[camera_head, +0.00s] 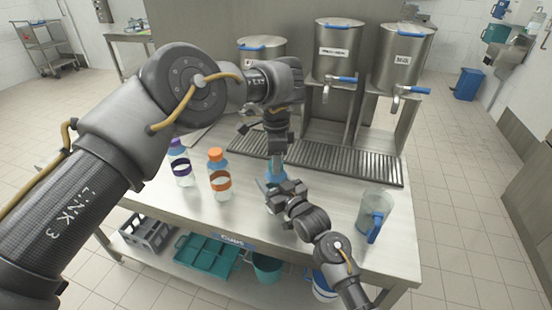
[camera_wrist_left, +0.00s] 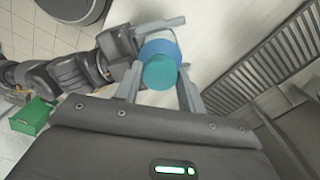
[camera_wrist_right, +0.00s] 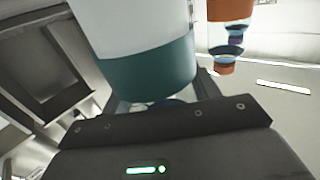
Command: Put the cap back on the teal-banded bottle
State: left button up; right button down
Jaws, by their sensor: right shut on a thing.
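The teal-banded bottle (camera_wrist_right: 150,72) stands between the fingers of my right gripper (camera_head: 277,188), which is shut on it; in the head view the gripper and wrist hide much of it. The teal cap (camera_wrist_left: 160,72) is seen from above in the left wrist view, over the bottle's blue shoulder (camera_wrist_left: 160,46). My left gripper (camera_head: 277,165) points down over the bottle. Its fingers stand apart on either side of the cap, with narrow gaps. Whether the cap is seated on the neck cannot be told.
An orange-capped bottle (camera_head: 219,174) and a purple-banded bottle (camera_head: 181,162) stand left on the steel table (camera_head: 340,250). A clear jug (camera_head: 372,212) with a blue handle stands right. Behind are a drip grate (camera_head: 350,160) and steel dispensers (camera_head: 337,50) with blue-handled taps.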

pick_arm(q)
jog(key=c, duration=0.6)
jog(key=shift+o, duration=0.2)
jog(key=m, duration=1)
jog(key=shift+m, duration=0.4)
jog(key=m, duration=1.1)
jog(key=o, duration=1.1)
